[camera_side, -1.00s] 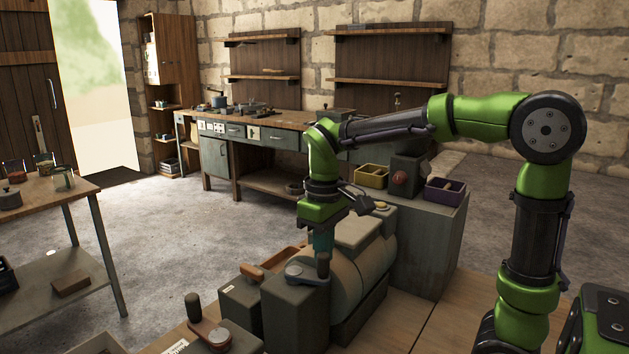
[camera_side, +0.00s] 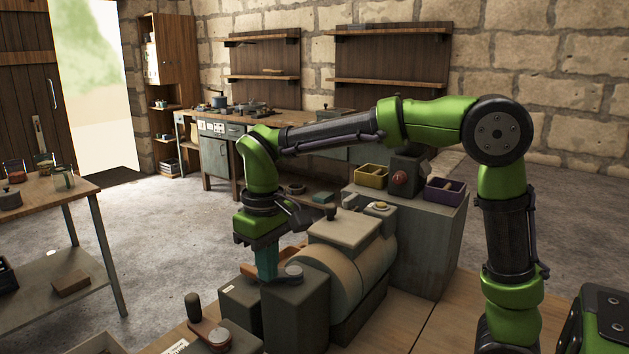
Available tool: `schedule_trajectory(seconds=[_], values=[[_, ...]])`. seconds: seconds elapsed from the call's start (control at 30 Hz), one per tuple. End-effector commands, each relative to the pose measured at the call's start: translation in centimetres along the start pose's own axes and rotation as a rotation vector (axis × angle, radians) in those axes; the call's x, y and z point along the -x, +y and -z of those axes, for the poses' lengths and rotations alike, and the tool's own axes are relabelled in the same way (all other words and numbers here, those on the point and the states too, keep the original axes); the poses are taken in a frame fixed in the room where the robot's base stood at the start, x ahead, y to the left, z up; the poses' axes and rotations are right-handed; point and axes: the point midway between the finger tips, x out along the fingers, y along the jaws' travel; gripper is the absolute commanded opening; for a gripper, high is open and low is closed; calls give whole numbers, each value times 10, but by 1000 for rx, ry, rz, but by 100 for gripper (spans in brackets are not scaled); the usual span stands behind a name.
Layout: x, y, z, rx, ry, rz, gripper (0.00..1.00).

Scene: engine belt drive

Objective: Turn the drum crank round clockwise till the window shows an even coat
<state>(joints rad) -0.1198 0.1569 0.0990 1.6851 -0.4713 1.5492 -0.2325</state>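The drum (camera_side: 345,268) is a pale rounded body lying in the middle of the bench, with a flat-topped housing above it. The crank's round hub (camera_side: 293,272) sits on top of a dark grey box (camera_side: 296,312) at the drum's near left end. My gripper (camera_side: 267,272) points down just left of the hub, with its teal fingers closed around where the crank handle is. The fingers and box hide the handle and most of the crank arm. I cannot make out the window or the coat in it.
A second crank with an upright dark grip (camera_side: 193,306) stands at the front left. A yellow bin (camera_side: 371,176) and a purple bin (camera_side: 445,191) are on the grey cabinet behind. A side table (camera_side: 50,190) stands at far left, with open floor between.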

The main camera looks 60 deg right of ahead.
Motion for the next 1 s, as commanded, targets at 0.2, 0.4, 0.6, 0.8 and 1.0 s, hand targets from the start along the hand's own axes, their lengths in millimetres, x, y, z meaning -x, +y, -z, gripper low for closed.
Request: schedule_trajectory(seconds=[0.2, 0.4, 0.6, 0.8, 1.0], values=[[0, 5, 13, 1, 1, 0, 0], [0, 5, 13, 1, 1, 0, 0], [6, 5, 13, 1, 2, 1, 0], [38, 5, 13, 0, 6, 0, 0], [34, 6, 11, 3, -6, -2, 0]])
